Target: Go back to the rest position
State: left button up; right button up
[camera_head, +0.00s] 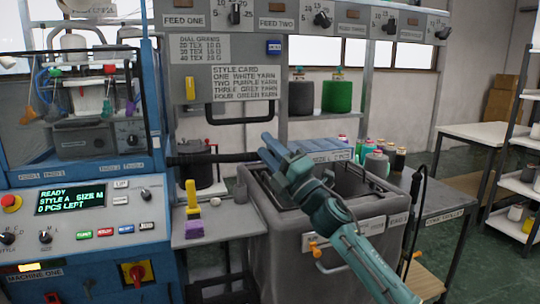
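My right arm, teal, comes in from the lower right. My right gripper (266,146) is over the grey bin (285,236) in the middle. Its two fingertips look spread apart, with nothing seen between them. A black bar (212,158) ends close to the fingertips; I cannot tell whether they touch. My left gripper is not in view.
The blue knitting machine's panel (70,208) is at left, its screen reading READY, STYLE A, SIZE M, 0 PCS LEFT. A small shelf (215,226) holds a yellow-and-purple item (192,207). Yarn cones (337,92) stand behind. A white table (480,133) and shelving are right.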

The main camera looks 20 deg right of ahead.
jog(key=shift+s+f, duration=0.1)
jog(key=s+a+f+m+g+h+p, duration=0.1)
jog(key=s+f+m+g+h, duration=0.15)
jog(key=s+f+m, duration=0.65)
jog(key=a+f+m+g+h, duration=0.1)
jog(key=f+m+h, duration=0.3)
jog(key=f, duration=1.2)
jog(key=s+a+f+m+g, duration=0.1)
jog(key=s+f+m+g, duration=0.2)
jog(key=s+f, duration=0.6)
jog(key=s+a+f+m+g+h+p, duration=0.1)
jog(key=s+f+m+g, duration=0.3)
jog(key=s, duration=1.2)
notch_tip(320, 180, down, 6)
jog(key=m, duration=0.3)
jog(key=shift+m, duration=0.3)
jog(key=shift+s+h, duration=0.1)
jog(key=shift+h, duration=0.15)
